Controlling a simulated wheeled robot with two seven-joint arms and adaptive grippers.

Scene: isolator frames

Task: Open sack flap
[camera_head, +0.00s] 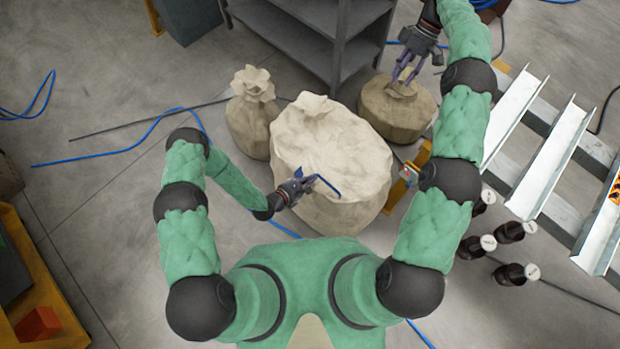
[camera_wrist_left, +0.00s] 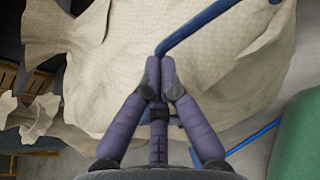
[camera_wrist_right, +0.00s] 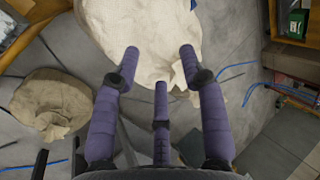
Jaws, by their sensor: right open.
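A large pale beige sack (camera_head: 335,140) stands upright in front of me, its top crumpled. It fills much of the left wrist view (camera_wrist_left: 100,70) and shows at the top of the right wrist view (camera_wrist_right: 140,25). My left gripper (camera_head: 311,180) is over the near side of the sack, its fingers shut on a thin blue bent bar (camera_head: 329,187). The bar runs up and right from the fingertips in the left wrist view (camera_wrist_left: 205,22). Whether it touches the sack I cannot tell. My right gripper (camera_head: 402,78) is open and empty, above the browner sack at the right.
A tied sack (camera_head: 247,125) stands left of the large one, and a low brown sack (camera_head: 395,115) to its right. Grey shelving (camera_head: 325,40) stands behind. Dark bottles (camera_head: 510,232) and white metal channels (camera_head: 555,160) are at the right. The floor at left is mostly clear, with blue cables.

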